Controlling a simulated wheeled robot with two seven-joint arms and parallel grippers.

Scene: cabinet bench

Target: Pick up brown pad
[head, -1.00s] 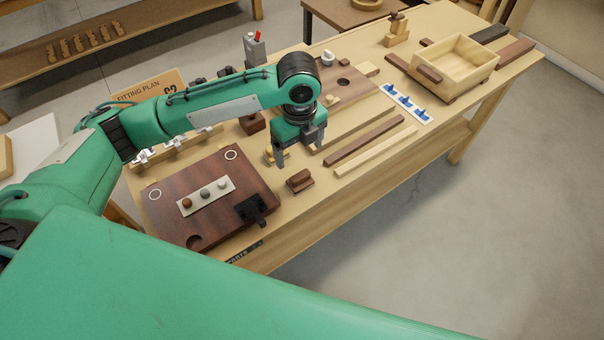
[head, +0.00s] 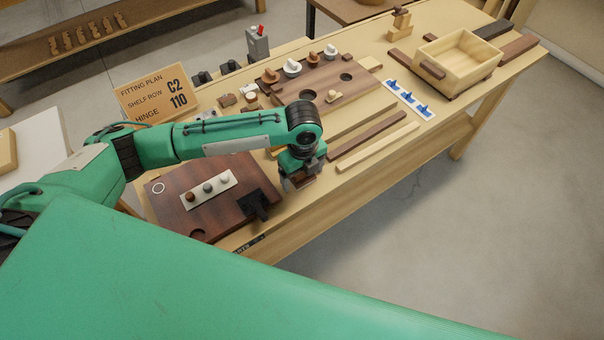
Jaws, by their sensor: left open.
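The brown pad (head: 303,181) is a small dark brown block on the bench, just right of the dark wooden board. It is mostly hidden by my left gripper (head: 302,179), which is low over it, pointing down with a finger on either side. The jaws are open. Whether the fingers touch the pad cannot be made out. My right gripper does not show.
The dark board (head: 215,215) carries a pale strip with three knobs and a black fitting. Long strips (head: 377,147) lie to the right. A peg board (head: 345,85), blue hooks (head: 408,99) and an open wooden box (head: 458,62) stand further back. A sign (head: 155,95) stands behind.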

